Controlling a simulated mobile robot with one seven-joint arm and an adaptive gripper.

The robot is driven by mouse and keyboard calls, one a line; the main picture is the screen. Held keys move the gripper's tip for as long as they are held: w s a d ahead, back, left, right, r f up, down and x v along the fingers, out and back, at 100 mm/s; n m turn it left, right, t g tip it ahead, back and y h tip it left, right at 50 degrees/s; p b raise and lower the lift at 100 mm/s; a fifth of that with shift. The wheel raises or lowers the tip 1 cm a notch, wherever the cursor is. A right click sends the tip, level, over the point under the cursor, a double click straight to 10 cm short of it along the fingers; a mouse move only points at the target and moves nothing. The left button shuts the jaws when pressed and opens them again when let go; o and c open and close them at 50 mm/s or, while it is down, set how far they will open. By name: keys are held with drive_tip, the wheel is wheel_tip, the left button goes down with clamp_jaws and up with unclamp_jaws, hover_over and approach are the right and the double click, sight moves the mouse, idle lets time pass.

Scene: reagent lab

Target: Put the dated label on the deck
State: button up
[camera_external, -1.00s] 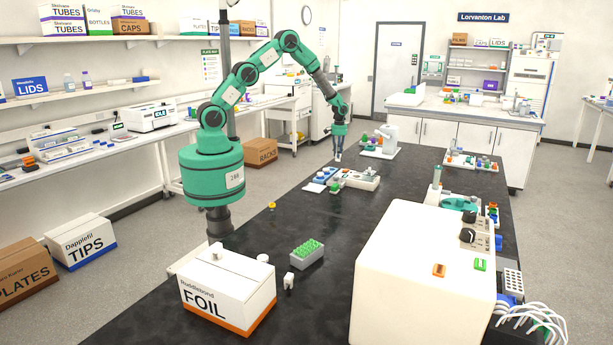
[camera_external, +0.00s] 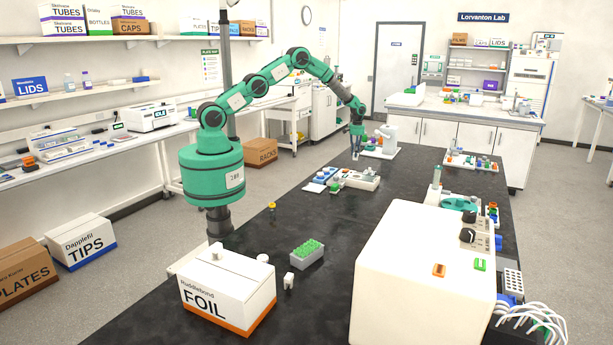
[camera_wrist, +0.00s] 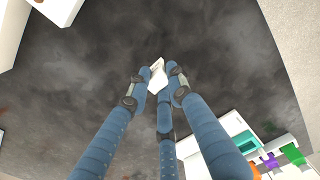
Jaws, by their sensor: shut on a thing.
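My gripper (camera_external: 355,158) is over the far part of the black bench. In the wrist view its blue fingers (camera_wrist: 158,84) are closed around a small white piece (camera_wrist: 157,66). It seems to be the label, but I cannot read a date on it. A white instrument (camera_external: 388,143) with a base and small coloured items stands just behind my gripper; I cannot tell whether its base is the deck. In the wrist view, a white tray (camera_wrist: 190,150) with teal, purple, green and orange items is at the lower right.
A pale block with knobs (camera_external: 362,181) and a blue-and-white pad (camera_external: 318,182) lie just in front of my gripper. A white tray of coloured parts (camera_external: 470,161) is at the far right. A FOIL box (camera_external: 228,292) and a large white housing (camera_external: 420,275) stand nearer.

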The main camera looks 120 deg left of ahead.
drive_tip(key=shift+w+a+f, duration=0.1)
drive_tip(key=shift+w+a, duration=0.55)
drive_tip(key=shift+a, duration=0.15)
drive_tip(key=shift+f, duration=1.75)
drive_tip(key=shift+f, duration=0.1)
drive_tip(key=o, duration=0.9)
drive_tip(key=shift+o, duration=0.2)
wheel_tip(320, 180, up, 12)
